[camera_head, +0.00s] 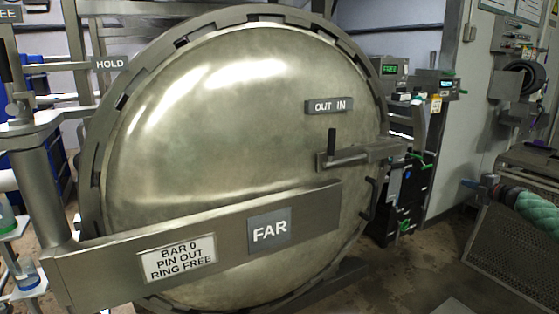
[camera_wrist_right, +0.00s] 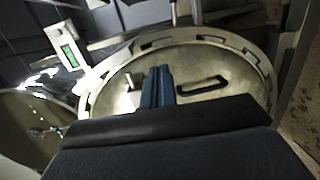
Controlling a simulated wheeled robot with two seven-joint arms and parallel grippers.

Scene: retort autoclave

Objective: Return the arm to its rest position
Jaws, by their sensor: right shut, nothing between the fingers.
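My right gripper (camera_wrist_right: 158,82) shows in the right wrist view as two blue fingers side by side, shut and empty. Behind the fingers is the large round metal autoclave door (camera_wrist_right: 112,92) with its toothed ring (camera_wrist_right: 228,45). The fingers overlap the door in the picture; the gap between them cannot be told. In the head view the door (camera_head: 230,120) fills the middle and looks closed against its ring. My left gripper is in neither view.
A broad arm marked FAR (camera_head: 268,232) and a plate reading BAR 0, PIN OUT, RING FREE (camera_head: 178,258) cross the door. A dark handle (camera_head: 332,145) stands out under the OUT IN label (camera_head: 329,106). A display reads FREE (camera_head: 390,69). A mesh rack (camera_head: 510,250) stands right; floor between is open.

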